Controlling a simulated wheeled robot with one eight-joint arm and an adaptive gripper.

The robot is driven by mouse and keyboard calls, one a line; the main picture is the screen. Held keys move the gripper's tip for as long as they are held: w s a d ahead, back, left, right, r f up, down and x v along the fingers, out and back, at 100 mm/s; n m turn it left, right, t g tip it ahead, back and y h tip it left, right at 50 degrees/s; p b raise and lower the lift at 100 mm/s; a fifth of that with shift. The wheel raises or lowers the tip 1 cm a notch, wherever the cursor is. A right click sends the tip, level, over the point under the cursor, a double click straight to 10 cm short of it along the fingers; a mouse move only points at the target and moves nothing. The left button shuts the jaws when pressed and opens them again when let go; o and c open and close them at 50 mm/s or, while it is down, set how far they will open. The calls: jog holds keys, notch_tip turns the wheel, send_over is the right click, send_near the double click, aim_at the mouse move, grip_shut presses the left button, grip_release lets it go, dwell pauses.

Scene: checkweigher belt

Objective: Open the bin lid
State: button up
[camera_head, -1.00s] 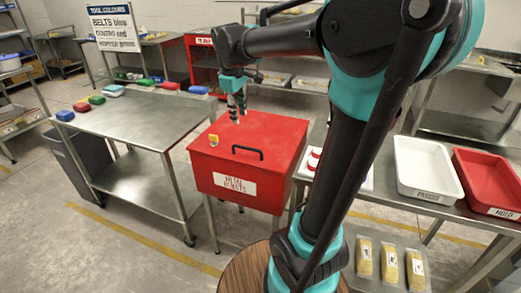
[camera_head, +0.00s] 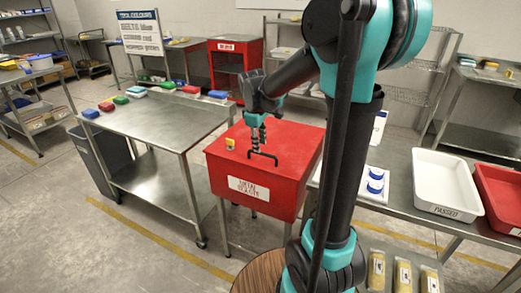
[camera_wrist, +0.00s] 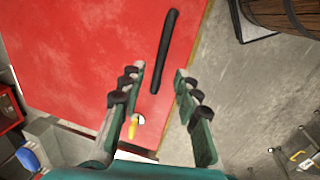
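The red bin (camera_head: 233,187) is a box on legs with a white label on its front. Its flat red lid (camera_head: 290,140) is closed. A black bar handle (camera_head: 263,157) stands near the lid's front edge, and it also shows in the wrist view (camera_wrist: 165,50). My gripper (camera_head: 256,148) points down over the lid, close to the handle; I cannot tell whether it touches it. A yellow piece (camera_head: 230,144) sits at the lid's left side.
A steel table (camera_head: 150,122) with coloured blocks along its back edge stands left of the bin. To the right a counter holds blue-topped containers (camera_head: 375,180), a white tray (camera_head: 445,185) and a red tray (camera_head: 500,190). A round wooden top (camera_head: 262,272) is in front.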

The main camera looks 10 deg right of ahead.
aim_at(261, 153)
jog(key=shift+w+d+f, duration=0.15)
jog(key=shift+f, duration=0.75)
jog(key=shift+w+d+f, duration=0.1)
jog(key=shift+f, duration=0.75)
jog(key=shift+c, duration=0.3)
grip_shut()
